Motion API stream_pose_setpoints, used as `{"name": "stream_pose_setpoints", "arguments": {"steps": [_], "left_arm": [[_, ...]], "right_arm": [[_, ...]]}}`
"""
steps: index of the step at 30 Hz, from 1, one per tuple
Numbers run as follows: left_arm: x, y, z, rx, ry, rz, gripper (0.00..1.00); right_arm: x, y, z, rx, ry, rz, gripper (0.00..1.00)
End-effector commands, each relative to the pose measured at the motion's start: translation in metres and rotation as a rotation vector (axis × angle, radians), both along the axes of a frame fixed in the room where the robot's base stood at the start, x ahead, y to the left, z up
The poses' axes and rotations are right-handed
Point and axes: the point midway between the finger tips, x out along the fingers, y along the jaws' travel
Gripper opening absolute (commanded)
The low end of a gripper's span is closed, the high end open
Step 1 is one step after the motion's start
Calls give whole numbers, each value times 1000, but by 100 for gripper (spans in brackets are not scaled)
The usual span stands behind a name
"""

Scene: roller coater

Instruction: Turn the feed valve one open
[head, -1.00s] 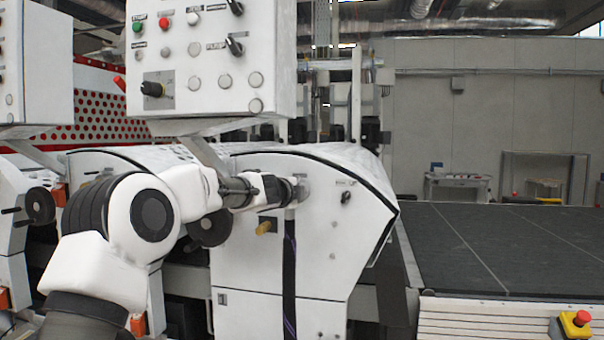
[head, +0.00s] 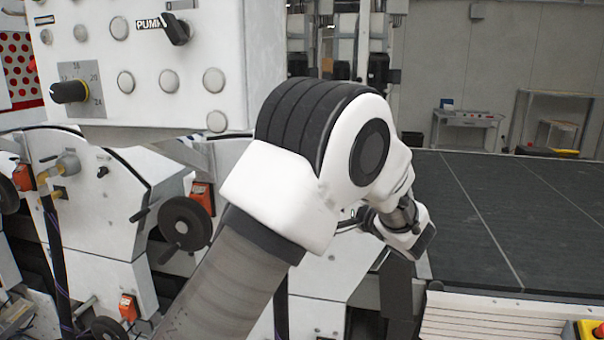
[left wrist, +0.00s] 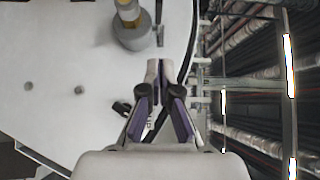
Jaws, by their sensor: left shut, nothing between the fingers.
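My left arm crosses the middle of the head view, and its wrist hides much of the white machine side (head: 325,290). The left gripper's fingers are hidden there. In the left wrist view my left gripper (left wrist: 157,72) is shut and empty in front of a white panel (left wrist: 60,50). A round grey fitting with a brass-yellow part (left wrist: 130,28) is above and left of the fingertips, apart from them. A small black knob (left wrist: 122,108) is left of the fingers. I cannot tell which part is feed valve one. My right gripper is not in view.
A white control box (head: 150,75) with buttons and a PUMP switch hangs left of my arm. A black handwheel (head: 185,223) and a similar grey fitting (head: 66,165) are lower left. A dark flat bed (head: 490,220) lies to the right.

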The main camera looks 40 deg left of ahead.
Motion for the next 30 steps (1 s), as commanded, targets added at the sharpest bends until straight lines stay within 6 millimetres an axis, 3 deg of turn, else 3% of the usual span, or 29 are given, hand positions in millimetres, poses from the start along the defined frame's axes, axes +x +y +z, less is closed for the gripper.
{"name": "stream_pose_setpoints", "arguments": {"steps": [1,6,13,25,30], "left_arm": [[2,12,5,-4,4,4,0],[10,48,6,-4,2,3,0],[-9,74,3,-2,4,1,0],[-11,78,-1,-1,0,-2,0],[-16,84,-7,-3,-1,-41,0]], "right_arm": [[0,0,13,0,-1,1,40],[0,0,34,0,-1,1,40],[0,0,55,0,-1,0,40],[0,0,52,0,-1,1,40],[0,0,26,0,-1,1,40]]}}
